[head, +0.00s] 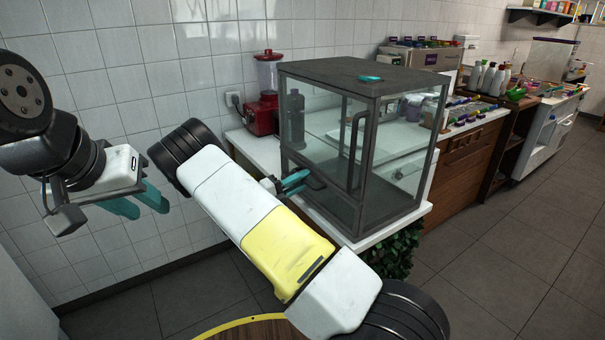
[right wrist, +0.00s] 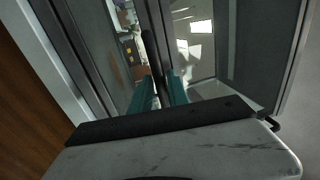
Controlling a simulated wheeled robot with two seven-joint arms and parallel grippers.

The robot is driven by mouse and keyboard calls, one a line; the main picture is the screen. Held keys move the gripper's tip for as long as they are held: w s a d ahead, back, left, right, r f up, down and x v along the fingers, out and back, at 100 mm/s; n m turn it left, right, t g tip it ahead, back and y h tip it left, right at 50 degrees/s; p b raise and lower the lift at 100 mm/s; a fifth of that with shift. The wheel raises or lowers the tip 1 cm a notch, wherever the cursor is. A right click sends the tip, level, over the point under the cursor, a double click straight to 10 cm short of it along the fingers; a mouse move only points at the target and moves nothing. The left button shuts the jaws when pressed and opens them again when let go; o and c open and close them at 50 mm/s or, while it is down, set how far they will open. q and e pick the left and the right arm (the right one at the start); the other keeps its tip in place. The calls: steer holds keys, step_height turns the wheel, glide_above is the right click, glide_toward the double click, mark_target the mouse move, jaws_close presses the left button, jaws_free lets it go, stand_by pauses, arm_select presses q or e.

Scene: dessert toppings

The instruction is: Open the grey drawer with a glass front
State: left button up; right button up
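The grey-framed case with glass panes (head: 345,75) stands on the white counter. Its near glass front looks closed in the head view. A dark upright handle (head: 357,150) stands out from it. My right gripper (head: 300,180) is at the lower left of this front, with its teal fingers pointing at it. In the right wrist view, a dark bar (right wrist: 155,55) runs down between the two teal fingers (right wrist: 162,92); I cannot tell if they clamp it. My left gripper (head: 140,205) is open and empty in front of the tiled wall, well left of the case.
A red blender (head: 262,112) stands left of the case. A small teal item (head: 370,78) lies on the case top. Bottles (head: 488,78) and colourful items crowd the counter behind. Green foliage (head: 395,255) hangs below the counter edge. The tiled floor at right is clear.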

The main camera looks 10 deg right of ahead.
steer(key=shift+w+d, duration=0.15)
steer(key=shift+d, duration=0.1)
jaws_close()
stand_by(1.3)
